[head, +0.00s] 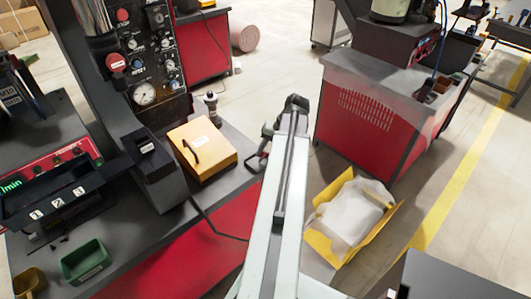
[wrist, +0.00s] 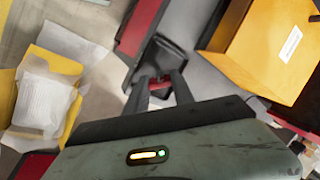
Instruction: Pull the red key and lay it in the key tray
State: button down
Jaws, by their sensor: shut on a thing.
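My gripper (wrist: 160,88) is shut on a small red thing, the red key (wrist: 161,80), whose lower part shows between the fingertips in the wrist view. A small dark tray, seemingly the key tray (wrist: 170,52), lies just past the fingertips, at the edge of the bench. It also shows in the head view (head: 256,163), right of the yellow box. My gripper is above or beside this tray; whether the key touches it I cannot tell. In the head view my arm reaches over the bench edge and the key is hidden.
A yellow box (head: 203,148) with a black handle stands on the bench, left of the tray. A black control panel (head: 140,55) with red knobs and a gauge rises behind. A green bin (head: 86,262) sits front left. A yellow carton (head: 350,218) with white wrapping lies right of my arm.

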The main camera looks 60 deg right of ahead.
jog(key=shift+f, duration=0.2)
jog(key=c, duration=1)
grip_release()
jog(key=shift+r, duration=0.1)
jog(key=p+v, duration=0.7)
jog(key=shift+r, duration=0.3)
jog(key=shift+s, duration=0.1)
